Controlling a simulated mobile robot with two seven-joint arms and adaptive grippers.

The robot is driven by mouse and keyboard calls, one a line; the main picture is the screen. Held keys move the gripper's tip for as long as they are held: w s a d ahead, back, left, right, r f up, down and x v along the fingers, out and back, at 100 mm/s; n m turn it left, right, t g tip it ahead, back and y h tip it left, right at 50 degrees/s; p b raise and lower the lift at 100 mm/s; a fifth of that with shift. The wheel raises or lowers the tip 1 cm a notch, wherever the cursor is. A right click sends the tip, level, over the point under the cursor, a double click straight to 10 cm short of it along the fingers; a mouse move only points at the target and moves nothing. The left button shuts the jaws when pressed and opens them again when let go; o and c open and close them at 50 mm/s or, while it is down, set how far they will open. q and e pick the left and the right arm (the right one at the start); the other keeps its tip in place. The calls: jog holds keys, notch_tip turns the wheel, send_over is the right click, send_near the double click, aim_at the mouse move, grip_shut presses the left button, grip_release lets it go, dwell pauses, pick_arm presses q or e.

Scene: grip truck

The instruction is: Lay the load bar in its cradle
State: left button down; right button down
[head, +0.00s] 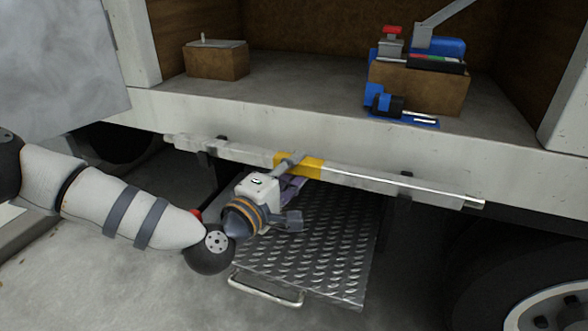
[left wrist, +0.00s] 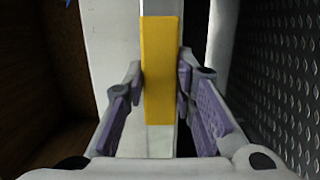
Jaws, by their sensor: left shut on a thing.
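The load bar (head: 375,182) is a long pale grey bar with a yellow band at its middle. It lies lengthwise along the front edge of the truck bed, its right end lower in the picture. My left gripper (head: 290,170) is shut on the bar at the yellow band. In the left wrist view the fingers flank the yellow band (left wrist: 159,70). Two dark cradle brackets, left (head: 216,146) and right (head: 406,178), show at the bar. I cannot tell whether the bar rests in them or hangs just above. My right gripper is not in view.
A ridged metal step (head: 330,240) with a handle lies below the bar. On the truck bed (head: 290,85) stand a small brown box (head: 215,65) at left and a brown crate (head: 425,90) with blue and red items at right. A wheel (head: 545,300) is at lower right.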

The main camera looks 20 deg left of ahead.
pick_arm(q)
jog(key=c, duration=1.3)
grip_release()
jog(key=shift+f, duration=0.1)
jog(key=v, duration=1.2)
jog(key=shift+r+p, duration=0.2)
jog(key=shift+p, duration=0.15)
